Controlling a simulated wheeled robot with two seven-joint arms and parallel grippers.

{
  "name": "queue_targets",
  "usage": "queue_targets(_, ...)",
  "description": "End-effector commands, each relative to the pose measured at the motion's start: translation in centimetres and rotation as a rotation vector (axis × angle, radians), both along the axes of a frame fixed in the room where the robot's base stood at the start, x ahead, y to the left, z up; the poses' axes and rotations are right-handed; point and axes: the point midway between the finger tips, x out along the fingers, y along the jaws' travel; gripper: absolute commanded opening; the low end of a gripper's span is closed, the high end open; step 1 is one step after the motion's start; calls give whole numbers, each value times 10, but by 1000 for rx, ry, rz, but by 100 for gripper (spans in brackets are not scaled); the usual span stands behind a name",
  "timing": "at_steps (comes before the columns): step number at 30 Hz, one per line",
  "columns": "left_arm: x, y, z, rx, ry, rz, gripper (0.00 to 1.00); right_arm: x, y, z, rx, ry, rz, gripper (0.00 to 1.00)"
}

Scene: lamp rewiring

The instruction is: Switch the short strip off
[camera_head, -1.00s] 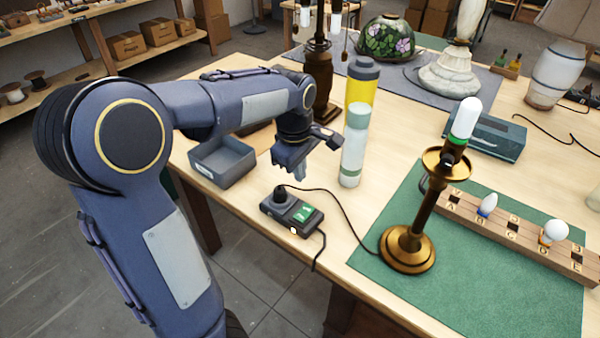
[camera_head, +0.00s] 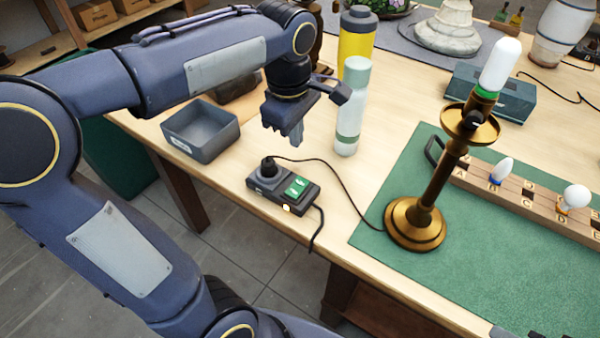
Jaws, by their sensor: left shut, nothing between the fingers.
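The short strip (camera_head: 284,188) is a small dark power strip lying near the table's front edge. A black plug sits at its left end, a green panel is on its top right, and a small pale-orange spot, perhaps a light, shows on its front side. A black cord runs from it to the brass lamp (camera_head: 415,225), and another cord hangs off the table edge. My left gripper (camera_head: 297,138) points down with its fingers shut and empty, above and behind the strip, apart from it. My right gripper is out of view.
A grey open bin (camera_head: 203,143) stands left of the strip. A pale green-capped bottle (camera_head: 350,115) and a yellow bottle (camera_head: 358,45) stand close behind my gripper. A green mat (camera_head: 470,260) with a wooden bulb rack (camera_head: 520,200) lies to the right.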

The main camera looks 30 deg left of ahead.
Motion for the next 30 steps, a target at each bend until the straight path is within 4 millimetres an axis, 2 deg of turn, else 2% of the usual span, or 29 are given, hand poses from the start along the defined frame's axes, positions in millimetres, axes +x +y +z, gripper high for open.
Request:
queue_targets(4,1,0,-4,0,1,0,0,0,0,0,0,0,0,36)
queue_targets(7,2,0,-15,0,3,0,0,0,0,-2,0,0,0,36)
queue_targets(21,13,-1,-109,0,5,1,0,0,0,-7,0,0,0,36)
queue_targets(25,15,-1,-127,0,3,0,0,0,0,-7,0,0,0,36)
queue_targets(30,17,-1,-138,-1,0,1,0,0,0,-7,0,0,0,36)
